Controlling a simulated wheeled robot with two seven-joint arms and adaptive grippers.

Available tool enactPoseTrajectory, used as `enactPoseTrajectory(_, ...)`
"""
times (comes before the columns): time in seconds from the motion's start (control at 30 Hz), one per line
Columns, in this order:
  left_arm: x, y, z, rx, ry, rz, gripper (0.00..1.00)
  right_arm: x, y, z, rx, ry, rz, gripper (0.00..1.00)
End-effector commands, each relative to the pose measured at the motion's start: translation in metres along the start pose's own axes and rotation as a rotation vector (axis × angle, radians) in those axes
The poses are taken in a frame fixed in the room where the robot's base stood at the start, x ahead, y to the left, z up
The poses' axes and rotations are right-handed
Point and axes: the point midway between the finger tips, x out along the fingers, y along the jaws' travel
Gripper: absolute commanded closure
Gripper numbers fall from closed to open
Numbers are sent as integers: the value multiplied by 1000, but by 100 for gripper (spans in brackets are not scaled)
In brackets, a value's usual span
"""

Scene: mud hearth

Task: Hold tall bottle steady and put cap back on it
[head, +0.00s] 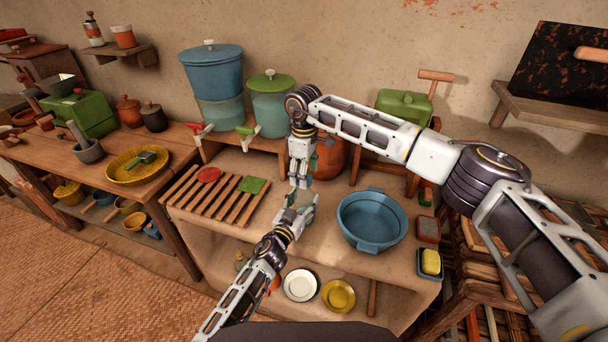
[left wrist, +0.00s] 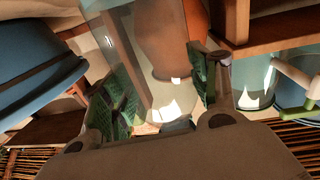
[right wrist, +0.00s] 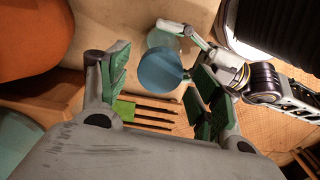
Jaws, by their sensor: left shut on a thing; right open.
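My left gripper (head: 298,208) is shut on the tall bottle, a clear glass body that fills the middle of the left wrist view (left wrist: 135,45). My right gripper (head: 299,178) points down just above the left one. In the right wrist view its fingers are open, one on each side of a round blue cap (right wrist: 160,72). The cap appears to be at the bottle's top; I cannot tell whether it is seated or touched by the fingers.
A blue basin (head: 372,222) stands close on the right. A slatted rack (head: 205,203) with a red disc (head: 207,174) and a green square (head: 252,185) lies left. A green-lidded dispenser (head: 270,105) stands behind. White and yellow plates sit on the shelf below.

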Motion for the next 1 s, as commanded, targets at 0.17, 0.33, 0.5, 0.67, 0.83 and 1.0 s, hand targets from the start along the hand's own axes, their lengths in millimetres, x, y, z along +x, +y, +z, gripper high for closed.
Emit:
enactPoseTrajectory(0.17,0,-1,0,1,-1,-1,100,-17,0,0,0,0,0,35)
enactPoseTrajectory(0.33,0,-1,0,1,-1,-1,100,-31,0,0,0,1,0,35)
enactPoseTrajectory(0.5,0,-1,0,1,-1,-1,100,-36,0,0,0,-1,0,35)
enactPoseTrajectory(0.67,0,-1,0,1,-1,-1,100,-36,0,0,0,-1,0,35)
enactPoseTrajectory(0.83,0,-1,0,1,0,-1,100,-37,0,0,-1,1,2,34)
enactPoseTrajectory(1.0,0,-1,0,1,0,-1,100,-50,0,-7,-4,21,10,34)
